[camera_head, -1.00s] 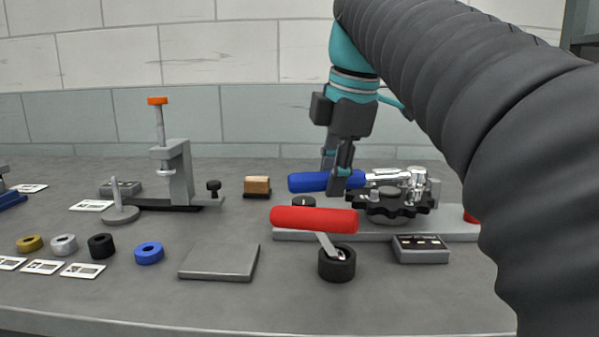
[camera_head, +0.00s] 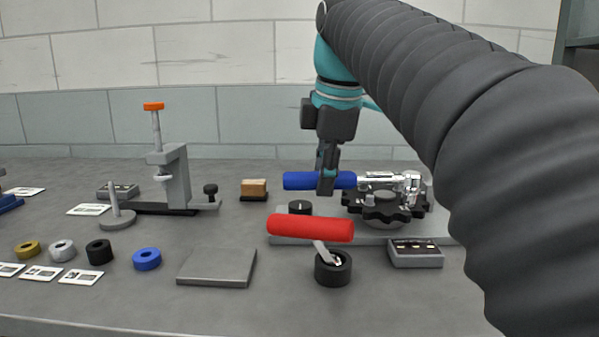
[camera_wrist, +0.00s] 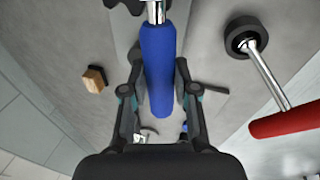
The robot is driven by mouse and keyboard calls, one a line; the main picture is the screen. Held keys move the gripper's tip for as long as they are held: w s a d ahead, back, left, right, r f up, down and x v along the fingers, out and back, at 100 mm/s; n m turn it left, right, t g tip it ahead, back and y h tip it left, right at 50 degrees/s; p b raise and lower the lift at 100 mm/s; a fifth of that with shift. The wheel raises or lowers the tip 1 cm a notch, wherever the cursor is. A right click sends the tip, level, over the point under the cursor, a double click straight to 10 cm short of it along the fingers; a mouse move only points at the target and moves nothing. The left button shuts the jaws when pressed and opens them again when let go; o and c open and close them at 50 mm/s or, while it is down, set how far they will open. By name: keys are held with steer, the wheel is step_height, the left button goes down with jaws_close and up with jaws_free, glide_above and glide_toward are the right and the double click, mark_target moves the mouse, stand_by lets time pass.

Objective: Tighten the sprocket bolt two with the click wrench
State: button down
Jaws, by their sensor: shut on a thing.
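The click wrench has a blue handle (camera_head: 300,181) and a silver shaft and head (camera_head: 392,180). It lies level, its head over the black toothed sprocket (camera_head: 385,207). My gripper (camera_head: 326,185) comes down from above and is shut on the blue handle. In the wrist view the handle (camera_wrist: 158,65) runs between both fingers of my gripper (camera_wrist: 160,100). The sprocket sits on a grey base plate (camera_head: 290,240). Silver bolt heads show on the sprocket, but the wrench head hides part of it. I cannot tell which bolt is number two.
A red-handled tool (camera_head: 310,228) stands in a black holder (camera_head: 333,268) in front of the wrench. A grey box with indicators (camera_head: 416,254) is at the front right. A clamp stand (camera_head: 178,180) and a wood-topped block (camera_head: 254,189) are to the left. A flat grey plate (camera_head: 217,267) lies front left.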

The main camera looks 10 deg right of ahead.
steer(key=shift+w+r, duration=0.1)
steer(key=shift+w, duration=0.05)
steer(key=shift+w+d+m+p, duration=0.15)
steer(key=shift+w+m+p, duration=0.3)
steer(key=shift+w+m, duration=0.15)
stand_by(0.4)
steer(key=shift+w+d+m+h+p, duration=0.2)
steer(key=shift+w+m+h+p, duration=0.1)
steer(key=shift+w+m+p, duration=0.25)
steer(key=shift+w, duration=0.25)
steer(key=shift+w+d+m, duration=0.3)
steer(key=shift+w+m, duration=0.25)
steer(key=shift+s+a, duration=0.1)
steer(key=shift+s, duration=0.25)
